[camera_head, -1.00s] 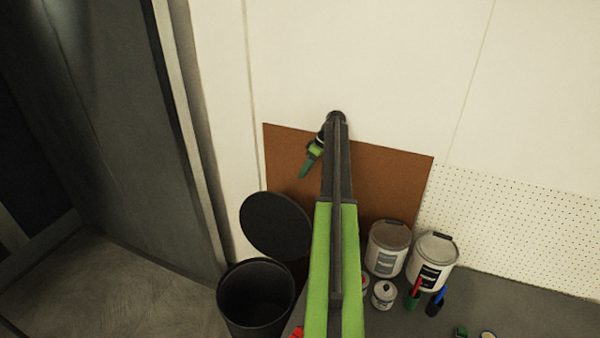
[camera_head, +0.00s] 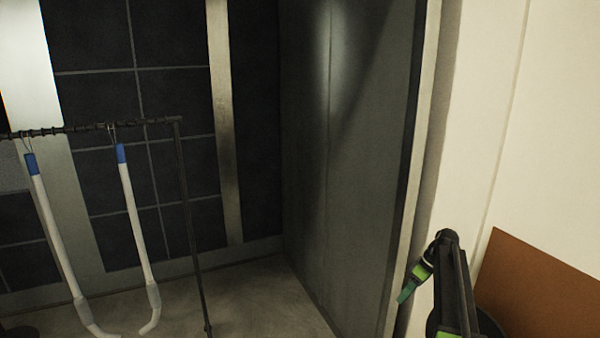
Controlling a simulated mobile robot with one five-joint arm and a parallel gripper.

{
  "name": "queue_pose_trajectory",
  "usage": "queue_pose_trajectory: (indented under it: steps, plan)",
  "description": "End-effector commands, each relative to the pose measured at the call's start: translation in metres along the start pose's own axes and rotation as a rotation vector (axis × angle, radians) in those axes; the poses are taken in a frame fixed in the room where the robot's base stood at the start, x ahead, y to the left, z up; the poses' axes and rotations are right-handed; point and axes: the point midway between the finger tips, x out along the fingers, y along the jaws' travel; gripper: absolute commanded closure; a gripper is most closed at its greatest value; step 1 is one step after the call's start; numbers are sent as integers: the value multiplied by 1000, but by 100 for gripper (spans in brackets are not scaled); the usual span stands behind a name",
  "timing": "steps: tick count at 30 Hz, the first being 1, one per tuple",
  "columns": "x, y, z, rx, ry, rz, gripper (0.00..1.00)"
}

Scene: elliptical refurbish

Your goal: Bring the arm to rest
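My arm rises at the lower right of the head view, black with a green section at the bottom edge. My gripper (camera_head: 406,293), with green parts, hangs from the arm's bent end and points down and to the left. It appears in front of the pale door frame, and I see nothing held in it. Its fingers are too small and side-on to tell whether they are open or shut.
A brown board (camera_head: 540,295) is on the cream wall at right, with a dark round lid (camera_head: 490,326) partly hidden behind my arm. A grey panel (camera_head: 350,150) stands at centre. At left, a black rack (camera_head: 185,200) holds two white tubes (camera_head: 137,230) with blue tops. Grey floor (camera_head: 260,295) shows between.

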Motion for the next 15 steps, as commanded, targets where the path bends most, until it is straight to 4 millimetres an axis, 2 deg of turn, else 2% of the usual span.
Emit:
queue_pose_trajectory:
  steps: [1, 4, 7, 9, 12, 15]
  plan:
    - [34, -39, -18, -28, -34, -5, 66]
    - [84, -107, -46, -44, -104, 6, 66]
    - [131, -181, -57, -23, -176, 40, 66]
    - [158, -232, -52, 23, -221, 85, 66]
    - [178, -282, -33, 131, -259, 170, 66]
    - [178, -304, -5, 287, -262, 263, 66]
